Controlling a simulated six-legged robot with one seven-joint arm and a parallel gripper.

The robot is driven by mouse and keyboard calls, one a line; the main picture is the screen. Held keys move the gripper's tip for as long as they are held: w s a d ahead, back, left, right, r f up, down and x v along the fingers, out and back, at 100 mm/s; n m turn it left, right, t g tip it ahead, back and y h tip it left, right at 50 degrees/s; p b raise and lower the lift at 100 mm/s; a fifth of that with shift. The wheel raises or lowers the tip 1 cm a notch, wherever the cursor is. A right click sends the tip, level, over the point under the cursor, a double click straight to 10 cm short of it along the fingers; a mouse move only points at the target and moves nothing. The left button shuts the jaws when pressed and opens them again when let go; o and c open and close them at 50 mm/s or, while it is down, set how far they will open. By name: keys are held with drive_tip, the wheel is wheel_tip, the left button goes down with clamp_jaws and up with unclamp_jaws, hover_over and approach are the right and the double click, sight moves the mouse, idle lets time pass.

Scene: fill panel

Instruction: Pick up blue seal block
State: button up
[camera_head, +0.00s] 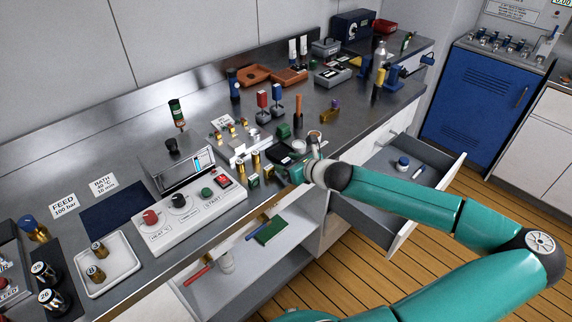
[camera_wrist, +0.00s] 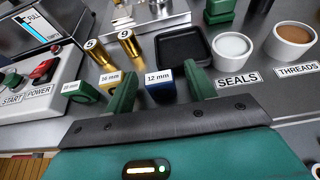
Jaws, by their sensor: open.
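The blue seal block (camera_wrist: 160,95), with a white "12 mm" label, stands on the steel bench in the wrist view. My gripper (camera_wrist: 159,72) is open, with one green finger to the left of the block and the other to the right. Gaps show between the block and the fingers, and I see no contact. The block's lower part is hidden behind my gripper's body. In the head view my gripper (camera_head: 297,173) is low over the front of the bench. The blue block cannot be made out clearly there.
Left of the blue block stand a "16 mm" block (camera_wrist: 106,84) and a green "20 mm" block (camera_wrist: 82,93). Behind are brass cylinders (camera_wrist: 130,46) and a black tray (camera_wrist: 182,46). A SEALS dish (camera_wrist: 231,46) and THREADS dish (camera_wrist: 292,40) stand right. An open drawer (camera_head: 440,185) juts out below.

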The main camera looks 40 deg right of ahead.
drive_tip(key=c, duration=1)
drive_tip(key=shift+c, duration=0.2)
drive_tip(key=shift+r, duration=0.15)
